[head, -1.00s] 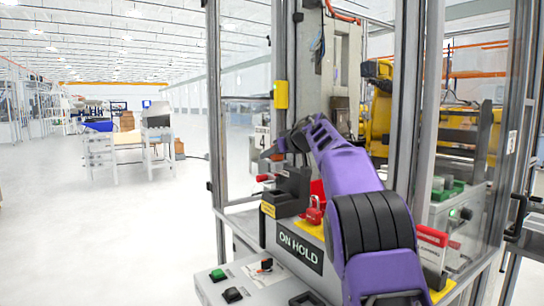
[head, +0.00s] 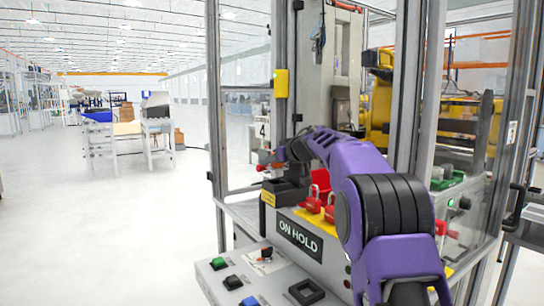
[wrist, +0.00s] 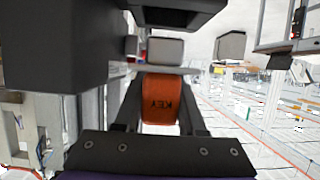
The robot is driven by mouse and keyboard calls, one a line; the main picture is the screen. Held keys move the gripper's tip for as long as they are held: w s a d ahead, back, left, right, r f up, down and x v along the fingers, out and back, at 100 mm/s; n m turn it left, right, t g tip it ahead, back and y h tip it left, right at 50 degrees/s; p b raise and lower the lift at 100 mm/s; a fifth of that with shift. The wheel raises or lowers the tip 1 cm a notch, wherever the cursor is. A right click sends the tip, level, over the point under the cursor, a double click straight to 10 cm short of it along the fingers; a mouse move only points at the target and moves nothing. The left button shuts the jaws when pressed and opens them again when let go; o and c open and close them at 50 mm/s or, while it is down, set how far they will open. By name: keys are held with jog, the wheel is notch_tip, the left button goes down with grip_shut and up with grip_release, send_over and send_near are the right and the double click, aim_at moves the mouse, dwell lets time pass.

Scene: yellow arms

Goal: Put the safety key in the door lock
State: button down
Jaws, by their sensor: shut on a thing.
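In the wrist view my gripper (wrist: 160,118) is shut on the orange safety key (wrist: 160,92), whose tag reads KEY. The tag sits between the two dark fingers. A light grey block and plate (wrist: 165,52) show just beyond the tag; I cannot tell whether they belong to the key. In the head view my gripper (head: 271,157) is small and partly hidden by my purple arm, beside the cell's front post. I cannot make out the door lock for certain; a yellow unit (head: 281,83) is on the post above my gripper.
A large dark box (wrist: 55,45) is close at upper left in the wrist view. Red padlocks (head: 313,203) stand on the ON HOLD panel (head: 299,237) below my arm, beside a black bin (head: 284,192). Open floor (head: 120,230) lies to the left.

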jog(key=shift+f+b, duration=0.45)
jog(key=shift+f, duration=1)
jog(key=shift+c, duration=2.1)
grip_release()
jog(key=shift+r, duration=0.1)
jog(key=shift+d, duration=0.15)
jog(key=shift+s+d+r, duration=0.1)
jog(key=shift+s, duration=0.05)
jog(key=v, duration=1.6)
jog(key=shift+s+r+p, duration=0.15)
jog(key=shift+s+p, duration=0.3)
jog(key=shift+s, duration=0.05)
